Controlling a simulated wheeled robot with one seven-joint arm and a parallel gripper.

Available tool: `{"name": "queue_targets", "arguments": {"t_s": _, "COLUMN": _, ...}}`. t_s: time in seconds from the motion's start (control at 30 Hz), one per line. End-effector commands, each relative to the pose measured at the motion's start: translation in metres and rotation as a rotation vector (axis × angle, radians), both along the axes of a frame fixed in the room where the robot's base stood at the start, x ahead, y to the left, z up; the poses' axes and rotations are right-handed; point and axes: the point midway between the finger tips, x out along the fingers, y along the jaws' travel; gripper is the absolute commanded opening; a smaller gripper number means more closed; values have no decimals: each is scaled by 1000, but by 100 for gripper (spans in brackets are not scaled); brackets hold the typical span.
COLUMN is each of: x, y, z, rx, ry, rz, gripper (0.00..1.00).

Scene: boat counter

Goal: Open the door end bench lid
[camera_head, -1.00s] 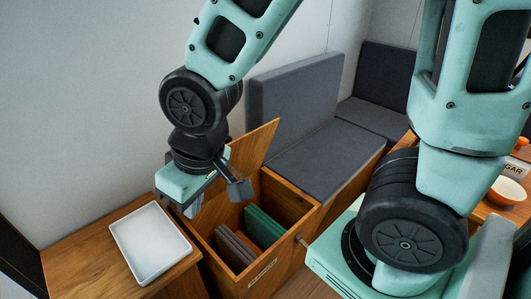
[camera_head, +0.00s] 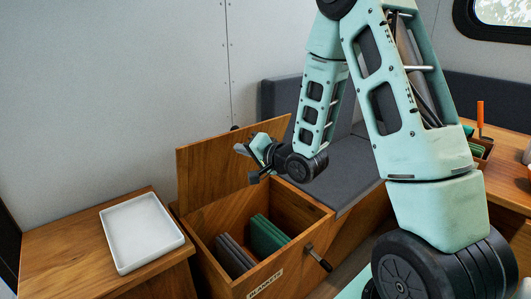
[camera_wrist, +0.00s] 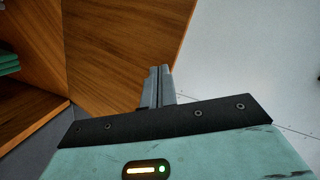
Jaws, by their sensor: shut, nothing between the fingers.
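The wooden bench lid (camera_head: 200,165) stands raised at the back of the open box (camera_head: 222,216), close to the wall. The box has a "BLANKETS" label (camera_head: 265,284) on its front and holds folded grey blankets (camera_head: 234,256) and green blankets (camera_head: 267,236). My gripper (camera_head: 243,150) is shut and empty, above the box in front of the lid's right part. Its closed fingers also show in the wrist view (camera_wrist: 158,86), with brown wood (camera_wrist: 132,40) behind them. I cannot tell whether the fingertips touch the lid.
A white tray (camera_head: 142,232) lies on a wooden counter (camera_head: 66,242) left of the box. A dark handle (camera_head: 318,258) sticks out at the box's right front. Grey bench cushions (camera_head: 357,166) lie behind my arm. A table with items (camera_head: 505,185) stands at the right.

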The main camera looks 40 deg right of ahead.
Motion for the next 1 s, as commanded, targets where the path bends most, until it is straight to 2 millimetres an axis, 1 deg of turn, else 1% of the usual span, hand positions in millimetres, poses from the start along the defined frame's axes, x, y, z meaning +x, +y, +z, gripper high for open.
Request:
{"name": "queue_targets", "arguments": {"t_s": 0.03, "x": -4, "y": -27, "z": -28, "rx": 82, "ry": -58, "rz": -40, "gripper": 0}}
{"name": "queue_targets", "arguments": {"t_s": 0.1, "x": -11, "y": -56, "z": -39, "rx": 197, "ry": -153, "rz": -73, "gripper": 0}}
{"name": "queue_targets", "arguments": {"t_s": 0.2, "x": -28, "y": -90, "z": -49, "rx": 341, "ry": -274, "rz": -98, "gripper": 0}}
{"name": "queue_targets", "arguments": {"t_s": 0.3, "x": -45, "y": -114, "z": -54, "rx": 448, "ry": -367, "rz": -105, "gripper": 0}}
{"name": "queue_targets", "arguments": {"t_s": 0.37, "x": -53, "y": -123, "z": -55, "rx": 493, "ry": -408, "rz": -105, "gripper": 0}}
{"name": "queue_targets", "arguments": {"t_s": 0.43, "x": -60, "y": -130, "z": -55, "rx": 525, "ry": -438, "rz": -102, "gripper": 0}}
{"name": "queue_targets", "arguments": {"t_s": 0.5, "x": -62, "y": -133, "z": -53, "rx": 542, "ry": -454, "rz": -100, "gripper": 0}}
{"name": "queue_targets", "arguments": {"t_s": 0.57, "x": -59, "y": -133, "z": -51, "rx": 546, "ry": -459, "rz": -98, "gripper": 0}}
{"name": "queue_targets", "arguments": {"t_s": 0.63, "x": -52, "y": -132, "z": -47, "rx": 544, "ry": -461, "rz": -94, "gripper": 0}}
{"name": "queue_targets", "arguments": {"t_s": 0.77, "x": -31, "y": -131, "z": -40, "rx": 542, "ry": -462, "rz": -92, "gripper": 0}}
{"name": "queue_targets", "arguments": {"t_s": 1.0, "x": 16, "y": -129, "z": -24, "rx": 542, "ry": -460, "rz": -93, "gripper": 0}}
